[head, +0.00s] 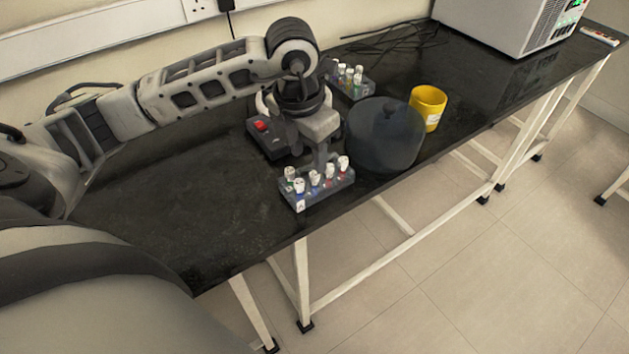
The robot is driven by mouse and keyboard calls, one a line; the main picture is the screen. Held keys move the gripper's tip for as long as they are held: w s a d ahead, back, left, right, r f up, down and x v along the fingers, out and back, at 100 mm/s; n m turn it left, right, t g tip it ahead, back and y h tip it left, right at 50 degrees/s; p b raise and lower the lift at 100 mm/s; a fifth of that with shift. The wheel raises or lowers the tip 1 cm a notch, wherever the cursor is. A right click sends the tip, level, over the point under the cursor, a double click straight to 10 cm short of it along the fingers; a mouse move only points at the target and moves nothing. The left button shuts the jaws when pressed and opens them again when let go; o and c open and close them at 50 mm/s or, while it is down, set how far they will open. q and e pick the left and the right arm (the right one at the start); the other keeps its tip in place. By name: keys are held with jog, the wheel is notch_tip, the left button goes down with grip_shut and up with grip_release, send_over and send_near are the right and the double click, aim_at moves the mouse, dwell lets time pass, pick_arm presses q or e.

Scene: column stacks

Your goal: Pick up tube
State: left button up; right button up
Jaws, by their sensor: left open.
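Several small tubes with white caps (314,177) stand upright in a grey rack (318,194) near the front edge of the black bench. My left gripper (321,160) reaches down from above at the back of this rack, with its fingers open among or just behind the tubes. I cannot tell whether it touches a tube. The fingertips are partly hidden by the tube caps. A second rack of tubes (352,80) stands further back, beyond my left wrist. My right gripper is not in view.
A dark translucent round vessel with a lid (385,138) stands close right of the gripper. A yellow cup (428,106) is beyond it. A device with a red switch (262,127) sits behind. The bench (170,205) is clear at left.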

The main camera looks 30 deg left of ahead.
aim_at(314, 174)
pick_arm(q)
jog(key=shift+w+d+f+p, duration=0.1)
jog(key=shift+w+f+p, duration=0.1)
jog(key=shift+f, duration=0.65)
jog(key=shift+w+d+f+p, duration=0.1)
jog(key=shift+w+f, duration=0.05)
jog(key=shift+f, duration=0.75)
jog(key=shift+w+d+f+p, duration=0.1)
jog(key=shift+w+f+p, duration=0.1)
jog(key=shift+f, duration=0.65)
grip_shut()
